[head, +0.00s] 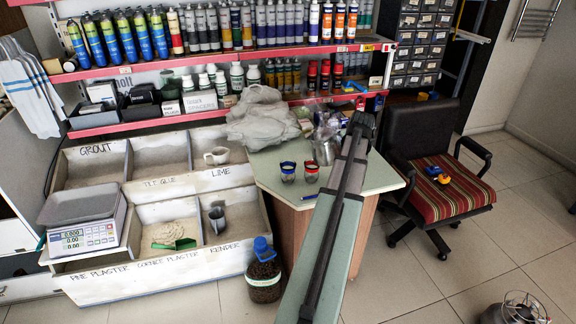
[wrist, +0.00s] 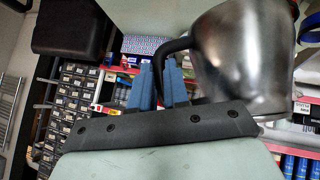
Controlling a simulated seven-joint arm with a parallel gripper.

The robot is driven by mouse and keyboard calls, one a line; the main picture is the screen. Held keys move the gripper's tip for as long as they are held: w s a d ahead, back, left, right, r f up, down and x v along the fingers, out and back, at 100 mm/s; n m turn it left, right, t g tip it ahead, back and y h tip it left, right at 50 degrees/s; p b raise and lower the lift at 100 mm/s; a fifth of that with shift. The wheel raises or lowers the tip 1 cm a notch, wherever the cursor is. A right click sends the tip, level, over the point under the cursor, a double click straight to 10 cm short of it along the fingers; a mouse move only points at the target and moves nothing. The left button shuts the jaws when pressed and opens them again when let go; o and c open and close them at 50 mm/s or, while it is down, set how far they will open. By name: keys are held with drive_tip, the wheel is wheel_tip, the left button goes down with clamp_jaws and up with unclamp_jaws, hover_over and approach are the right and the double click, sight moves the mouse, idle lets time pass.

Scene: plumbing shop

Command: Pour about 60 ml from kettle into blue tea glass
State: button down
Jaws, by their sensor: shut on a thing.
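The blue tea glass (head: 288,172) stands upright on the pale green counter (head: 270,190), left of a red-rimmed glass (head: 311,173). The metal kettle (head: 325,152) is just behind the glasses, partly covered by my arm. In the wrist view, the shiny kettle (wrist: 245,65) fills the upper right, its dark handle (wrist: 180,45) reaching to my gripper (wrist: 160,68). The blue fingers are shut on the handle. A blue curved edge at the right border of the wrist view may be the blue glass. I cannot tell whether the kettle touches the counter. Liquid levels are not visible.
A grey plastic-covered heap (head: 262,118) lies on the counter's back left. A blue pen (head: 309,197) lies near its front edge. Shelves with bottles (head: 240,25) stand behind. A chair (head: 440,175) is at the right, a blue-capped jar (head: 263,275) on the floor in front.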

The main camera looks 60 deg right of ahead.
sight(333, 133)
drive_tip(key=w+a+r+g, duration=0.1)
drive_tip(key=w+a+r+n+g+h, duration=0.1)
drive_tip(key=w, duration=0.1)
drive_tip(key=w+a+r+n+h, duration=0.1)
drive_tip(key=w+r, duration=0.1)
drive_tip(key=shift+g, duration=0.4)
drive_tip(key=shift+w+a+r+n+g+h, duration=0.4)
drive_tip(key=shift+w+r+g+h, duration=0.1)
drive_tip(key=shift+w+g, duration=0.15)
drive_tip(key=shift+w+a+r+n+g+h, duration=0.2)
drive_tip(key=shift+w+r, duration=0.1)
drive_tip(key=shift+r, duration=0.15)
drive_tip(key=shift+w+a+r+n+g+h, duration=0.1)
drive_tip(key=shift+w+r+g+h, duration=0.15)
drive_tip(key=shift+r, duration=0.2)
drive_tip(key=shift+w+a, duration=0.1)
drive_tip(key=shift+w, duration=0.2)
drive_tip(key=shift+w+a+n+g+h, duration=0.2)
drive_tip(key=shift+w+n+g+h, duration=0.1)
drive_tip(key=shift+w+n, duration=0.1)
drive_tip(key=shift+w+a, duration=0.15)
drive_tip(key=shift+w, duration=0.1)
drive_tip(key=shift+w+a+h, duration=0.15)
drive_tip(key=shift+w+h, duration=0.05)
drive_tip(key=shift+h, duration=0.15)
